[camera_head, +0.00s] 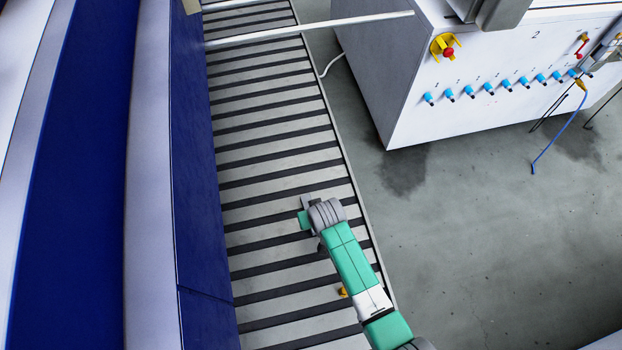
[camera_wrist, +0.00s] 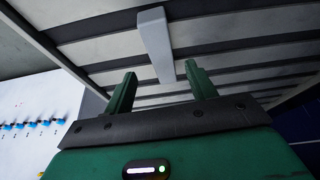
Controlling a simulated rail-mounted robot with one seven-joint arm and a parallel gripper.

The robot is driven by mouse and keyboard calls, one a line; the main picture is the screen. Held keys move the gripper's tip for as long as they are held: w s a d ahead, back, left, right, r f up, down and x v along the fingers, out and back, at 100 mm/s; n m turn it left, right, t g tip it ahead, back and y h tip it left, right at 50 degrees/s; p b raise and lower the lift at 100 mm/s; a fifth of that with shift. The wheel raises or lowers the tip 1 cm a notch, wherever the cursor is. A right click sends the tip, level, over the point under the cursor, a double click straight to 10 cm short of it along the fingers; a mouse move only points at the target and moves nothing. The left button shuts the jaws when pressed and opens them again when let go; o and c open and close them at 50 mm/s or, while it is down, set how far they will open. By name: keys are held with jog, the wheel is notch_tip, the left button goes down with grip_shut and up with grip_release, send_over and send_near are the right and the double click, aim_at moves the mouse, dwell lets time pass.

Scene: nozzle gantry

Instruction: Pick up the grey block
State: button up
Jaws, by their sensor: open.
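The grey block (camera_wrist: 154,40) is a long, plain, light grey bar lying across the dark slats of the conveyor in the wrist view. Its near end lies in line with the gap between the fingers of my gripper (camera_wrist: 160,70). My gripper is open, with two green fingers apart, one on each side of that end. I cannot tell from this view how far above the block the fingers are. In the head view, my gripper (camera_head: 304,217) is over the conveyor, and a small grey piece (camera_head: 307,200) shows beside it, probably the block, partly hidden.
The slatted conveyor (camera_head: 270,135) runs between a blue wall (camera_head: 195,180) and open floor (camera_head: 460,230). A white rod (camera_head: 310,28) crosses it farther back. A small yellow thing (camera_head: 343,292) shows beside my arm. A white cabinet (camera_head: 470,60) with blue connectors stands at right.

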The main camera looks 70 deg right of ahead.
jog(key=b+x, duration=0.3)
jog(key=x, duration=0.2)
jog(key=shift+w, duration=0.2)
jog(key=shift+c, duration=0.5)
grip_shut()
jog(key=shift+d+r, duration=0.1)
jog(key=shift+r, duration=0.05)
